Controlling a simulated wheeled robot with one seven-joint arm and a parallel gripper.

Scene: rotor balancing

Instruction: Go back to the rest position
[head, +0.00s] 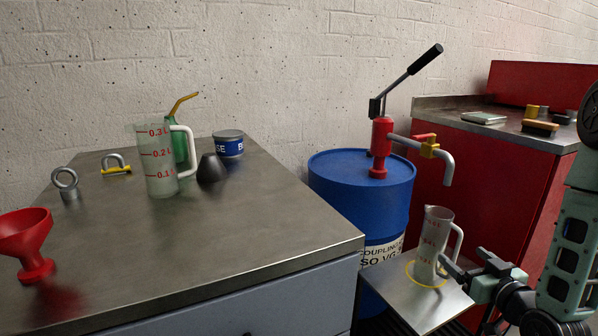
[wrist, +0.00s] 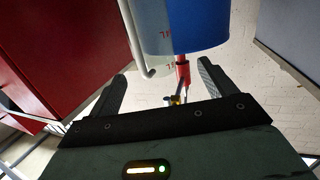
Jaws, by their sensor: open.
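My gripper (head: 464,259) is open, low at the right in the head view, just right of a measuring jug. Both spread fingers show in the wrist view (wrist: 162,72), with nothing gripped. The translucent jug (head: 431,240) has red marks and a white handle, and stands upright on a small metal shelf (head: 400,303) within a yellow ring. In the wrist view, the jug (wrist: 154,28) and its handle appear beyond the fingers. I cannot tell how wide the gap between fingers and handle is.
A blue drum (head: 335,195) with a red hand pump (head: 381,145) stands behind the shelf; its spout overhangs near the jug. A metal-topped bench (head: 240,235) is on the left, with another jug (head: 157,170) and a red funnel (head: 27,240). A red cabinet (head: 480,180) is at right.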

